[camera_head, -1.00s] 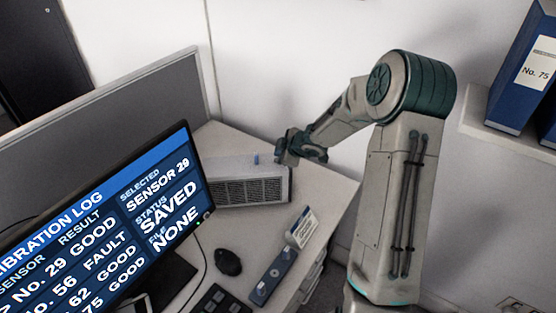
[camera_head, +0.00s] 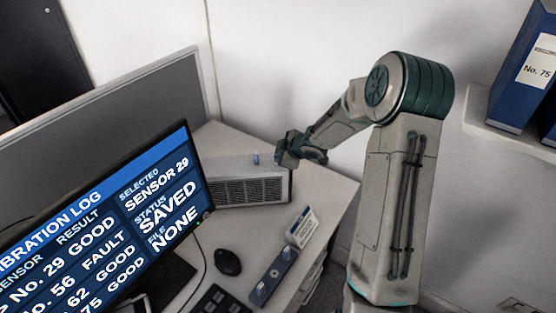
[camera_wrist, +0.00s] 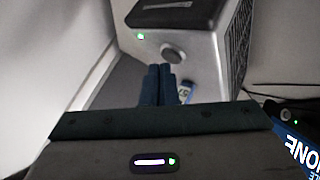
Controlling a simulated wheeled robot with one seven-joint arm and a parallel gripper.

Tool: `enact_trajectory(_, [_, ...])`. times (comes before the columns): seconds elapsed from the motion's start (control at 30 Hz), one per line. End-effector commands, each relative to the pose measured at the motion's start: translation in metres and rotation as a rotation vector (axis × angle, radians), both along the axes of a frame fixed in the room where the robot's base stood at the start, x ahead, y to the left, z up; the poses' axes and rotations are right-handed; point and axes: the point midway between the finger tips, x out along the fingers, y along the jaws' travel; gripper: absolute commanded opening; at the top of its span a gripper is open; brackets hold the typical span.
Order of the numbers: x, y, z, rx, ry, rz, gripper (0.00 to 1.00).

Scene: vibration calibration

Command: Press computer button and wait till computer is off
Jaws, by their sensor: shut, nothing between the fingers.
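The computer (camera_head: 240,188) is a light grey box with a dark grille, standing on the desk against the wall. In the wrist view its end panel (camera_wrist: 190,75) shows a round dark button (camera_wrist: 173,54) and a lit green light (camera_wrist: 141,36). My gripper (camera_head: 282,158) is at the computer's right end in the head view. In the wrist view my gripper's two blue fingers (camera_wrist: 159,68) are together and point at the panel, just below the button. I cannot tell whether they touch it. The monitor (camera_head: 130,235) is lit and reads "SAVED".
A mouse (camera_head: 228,262), a small control box (camera_head: 272,278) with a label card and a keyboard (camera_head: 220,302) lie on the desk front. A grey partition (camera_head: 110,120) stands behind the monitor. Blue binders (camera_head: 525,75) sit on a shelf at right.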

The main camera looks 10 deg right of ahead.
Motion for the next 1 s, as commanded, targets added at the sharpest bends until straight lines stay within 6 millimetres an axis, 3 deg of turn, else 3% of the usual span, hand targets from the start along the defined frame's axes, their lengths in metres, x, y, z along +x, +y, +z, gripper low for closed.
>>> enact_trajectory(1.0, [-0.0003,-0.0001,-0.0057,0.000,0.002,-0.001,0.00])
